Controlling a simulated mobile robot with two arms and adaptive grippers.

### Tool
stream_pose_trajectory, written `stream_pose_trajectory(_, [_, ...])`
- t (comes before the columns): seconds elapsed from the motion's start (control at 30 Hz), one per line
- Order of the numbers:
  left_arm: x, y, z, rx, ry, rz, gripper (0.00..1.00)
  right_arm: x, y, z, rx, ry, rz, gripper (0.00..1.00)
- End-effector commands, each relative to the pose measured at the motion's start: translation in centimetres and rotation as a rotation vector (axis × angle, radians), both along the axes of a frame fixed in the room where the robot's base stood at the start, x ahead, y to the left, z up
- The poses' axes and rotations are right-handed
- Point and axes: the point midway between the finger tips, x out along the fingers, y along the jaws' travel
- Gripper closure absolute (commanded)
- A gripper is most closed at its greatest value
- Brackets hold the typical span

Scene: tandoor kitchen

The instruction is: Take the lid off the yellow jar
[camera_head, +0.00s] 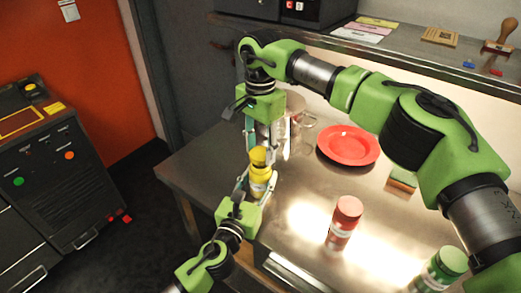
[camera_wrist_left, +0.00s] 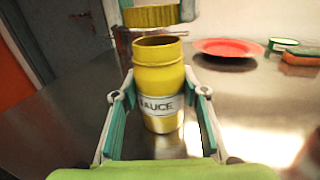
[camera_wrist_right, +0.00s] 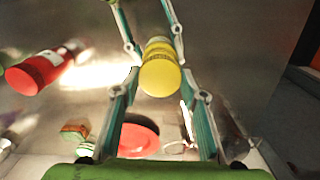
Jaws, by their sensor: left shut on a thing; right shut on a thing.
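The yellow jar (camera_head: 260,174) stands upright on the metal table, with a white label reading SAUCE in the left wrist view (camera_wrist_left: 160,75). My left gripper (camera_head: 259,185) is shut around the jar's body from the front. The yellow ridged lid (camera_wrist_left: 150,16) is apart from the jar, just above its open mouth, with a visible gap. My right gripper (camera_wrist_right: 162,72) reaches down from above and is shut on the lid, whose round yellow face shows in the right wrist view (camera_wrist_right: 160,78).
A red jar (camera_head: 345,215) and a green-lidded jar (camera_head: 446,264) stand to the right. A red plate (camera_head: 348,144), a glass mug (camera_head: 304,125) and a sponge (camera_head: 403,179) lie farther back. The table's left edge is close to the yellow jar. Bare table lies between plate and red jar.

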Motion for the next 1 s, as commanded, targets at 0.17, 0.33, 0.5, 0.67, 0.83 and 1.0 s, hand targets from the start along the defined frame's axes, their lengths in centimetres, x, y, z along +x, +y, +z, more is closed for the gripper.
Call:
stream_pose_trajectory(0.17, [0.0, 0.0, -0.1, -0.001, 0.001, 0.0, 1.0, 0.0, 0.0, 2.3, 0.001, -0.002, 0.0, 0.87])
stream_pose_trajectory(0.33, [0.0, 0.0, -0.1, -0.001, 0.001, 0.0, 1.0, 0.0, 0.0, 3.6, 0.0, 0.0, 0.0, 0.87])
stream_pose_trajectory(0.5, [0.0, 0.0, -0.1, -0.001, 0.001, 0.0, 1.0, 0.0, 0.0, 3.6, 0.0, 0.0, 0.0, 0.87])
stream_pose_trajectory(0.67, [0.0, 0.0, 0.0, -0.001, 0.001, 0.0, 0.4, 0.0, 0.0, 3.5, 0.0, 0.0, 0.0, 0.87])
stream_pose_trajectory(0.83, [0.0, 0.0, 0.0, 0.0, 0.001, 0.0, 0.4, 0.0, 0.0, 3.5, 0.0, 0.0, 0.0, 0.87])
stream_pose_trajectory(1.0, [-0.5, 0.2, -0.1, 0.0, 0.001, 0.0, 0.4, 0.0, 0.0, 3.5, 0.0, 0.0, 0.0, 0.87])
